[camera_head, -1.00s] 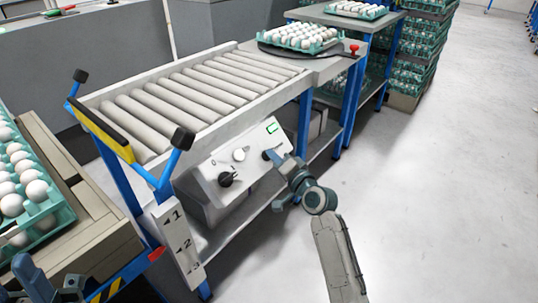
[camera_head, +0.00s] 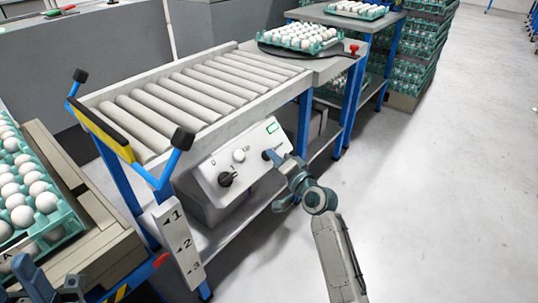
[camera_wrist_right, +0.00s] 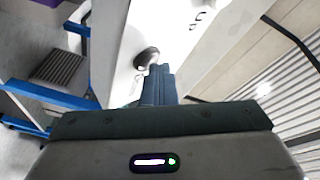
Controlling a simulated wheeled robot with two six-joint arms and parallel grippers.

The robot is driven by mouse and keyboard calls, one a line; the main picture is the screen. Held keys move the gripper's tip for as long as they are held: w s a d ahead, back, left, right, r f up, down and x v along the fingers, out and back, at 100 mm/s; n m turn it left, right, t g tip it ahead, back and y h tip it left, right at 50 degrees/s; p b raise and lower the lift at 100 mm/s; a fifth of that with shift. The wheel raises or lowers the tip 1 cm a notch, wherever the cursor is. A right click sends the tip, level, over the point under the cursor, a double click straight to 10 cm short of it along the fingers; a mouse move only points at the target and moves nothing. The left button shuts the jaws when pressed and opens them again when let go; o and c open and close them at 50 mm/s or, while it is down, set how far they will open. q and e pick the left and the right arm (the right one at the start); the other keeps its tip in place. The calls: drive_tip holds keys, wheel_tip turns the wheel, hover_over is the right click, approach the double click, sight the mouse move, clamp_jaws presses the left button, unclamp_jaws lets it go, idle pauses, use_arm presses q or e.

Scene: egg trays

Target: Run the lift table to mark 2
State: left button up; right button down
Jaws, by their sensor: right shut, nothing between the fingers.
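The lift table (camera_head: 112,250), a beige platform at the left, bears a green tray (camera_head: 68,222) of white eggs. My left gripper (camera_head: 48,284) is partly cut off at lower left.
A roller conveyor (camera_head: 190,95) stands above the panel, with blue posts and black-capped handles. Another egg tray (camera_head: 300,48) sits beyond it near a red button (camera_head: 353,49). Stacked trays (camera_head: 415,60) stand behind. The floor (camera_head: 440,190) at right is clear.

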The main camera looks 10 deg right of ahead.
idle(0.5)
drive_tip(key=shift+s+d+r+p, duration=0.45)
drive_tip(key=shift+s+r+p, duration=0.15)
drive_tip(key=shift+p, duration=0.2)
drive_tip(key=shift+r, duration=0.1)
drive_tip(key=s+d+r+p, duration=0.1)
drive_tip(key=p, duration=0.1)
drive_tip(key=s+d+r+p, duration=0.1)
drive_tip(key=r, duration=0.1)
drive_tip(key=shift+s+d+r+p, duration=0.1)
drive_tip(key=shift+s+d+p, duration=0.05)
drive_tip(key=shift+s+p, duration=0.25)
idle(0.5)
